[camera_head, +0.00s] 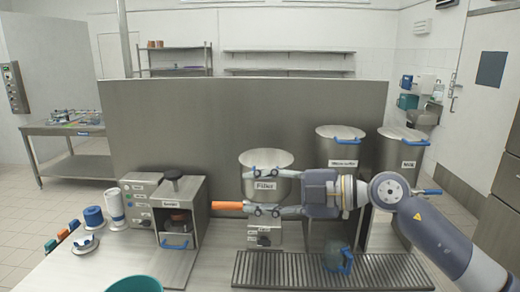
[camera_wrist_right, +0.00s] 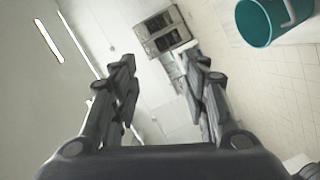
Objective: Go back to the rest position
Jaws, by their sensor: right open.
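My right gripper (camera_head: 246,192) points left in the head view, in front of the steel pot labelled Filler (camera_head: 266,160). Its two fingers are apart, one above the other in the picture. In the right wrist view the gripper (camera_wrist_right: 160,68) is also open, with nothing between its fingers. An orange bar (camera_head: 227,206) shows beside the lower fingertip; I cannot tell whether they touch. My left gripper is in neither view.
A sealer machine (camera_head: 190,205) stands left of the gripper. Steel containers (camera_head: 340,155) (camera_head: 398,160) stand behind my right arm. A clear jug with a blue handle (camera_head: 335,256) stands on the slatted grate (camera_head: 290,270). A teal bucket (camera_head: 135,284) is at the front left.

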